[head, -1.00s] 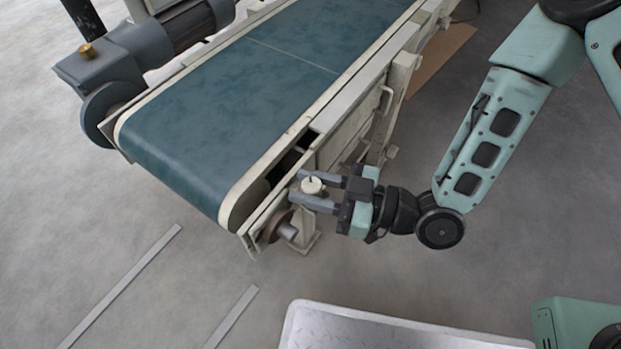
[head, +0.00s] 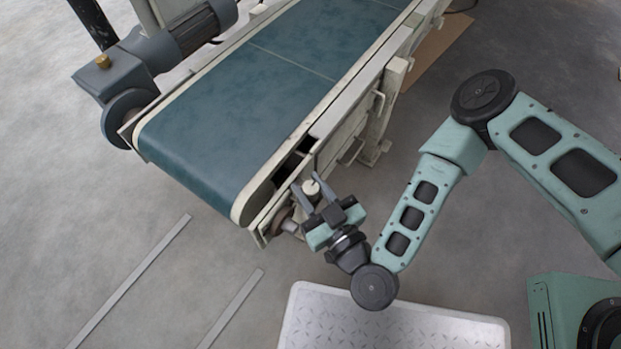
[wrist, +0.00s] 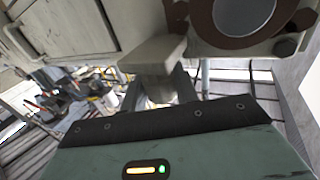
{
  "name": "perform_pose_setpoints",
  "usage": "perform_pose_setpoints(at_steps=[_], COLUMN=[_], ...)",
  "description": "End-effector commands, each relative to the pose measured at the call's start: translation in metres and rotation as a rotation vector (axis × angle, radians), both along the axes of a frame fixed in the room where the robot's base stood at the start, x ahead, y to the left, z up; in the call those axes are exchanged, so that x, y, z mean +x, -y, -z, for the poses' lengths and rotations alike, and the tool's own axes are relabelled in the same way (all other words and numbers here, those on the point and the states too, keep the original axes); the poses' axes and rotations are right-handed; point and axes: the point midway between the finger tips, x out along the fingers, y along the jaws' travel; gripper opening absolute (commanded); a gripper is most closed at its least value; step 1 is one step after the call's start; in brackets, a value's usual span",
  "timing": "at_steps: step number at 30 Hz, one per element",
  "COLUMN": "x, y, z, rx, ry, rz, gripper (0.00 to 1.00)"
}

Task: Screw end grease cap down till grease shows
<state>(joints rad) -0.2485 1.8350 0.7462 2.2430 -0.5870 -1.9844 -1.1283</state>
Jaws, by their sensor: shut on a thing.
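The end grease cap (head: 311,188) is a small cream round cap at the near right end of the conveyor, beside the side frame. My gripper (head: 311,187) has one finger on each side of it and is shut on it, reaching in from below. In the wrist view the pale cap (wrist: 158,92) shows partly between the fingers, under a cream bracket (wrist: 153,54). No grease can be made out around the cap, and its lower part is hidden.
The conveyor's blue-green belt (head: 270,95) runs up and right. A roller shaft end (head: 290,226) sticks out just left of my gripper. A white tread-patterned platform (head: 390,328) lies below my arm.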

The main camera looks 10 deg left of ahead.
Motion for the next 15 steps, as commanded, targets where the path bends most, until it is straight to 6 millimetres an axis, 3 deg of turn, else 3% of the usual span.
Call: perform_pose_setpoints(at_steps=[15], x=[0.0007], y=[0.0006], z=[-0.0006], rx=[0.003], ry=[0.002], rz=[0.070], gripper=[0.07])
